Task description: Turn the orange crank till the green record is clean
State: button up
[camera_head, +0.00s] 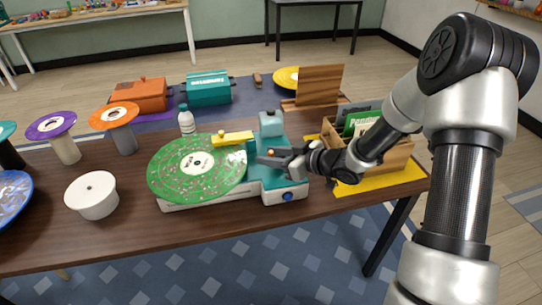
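The green record (198,168) lies flat on the teal and white cleaning machine (285,190) on the wooden table. Pale specks are scattered over its surface around a white label. A yellow arm (232,138) reaches over the record's back right edge. My gripper (270,156) comes in from the right, over the machine's teal part. A small orange bit, apparently the orange crank (271,151), shows at its fingertips. Most of the crank is hidden by the gripper. I cannot tell whether the fingers are closed on it.
A white bottle (187,122) stands behind the record. Purple (51,125) and orange (114,115) discs on stands and a white drum (92,195) are at left. A wooden crate (397,157) on a yellow mat (385,184) is at right, close to my arm. A teal box (207,88) is behind.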

grip_shut()
jog(key=shift+b, duration=0.35)
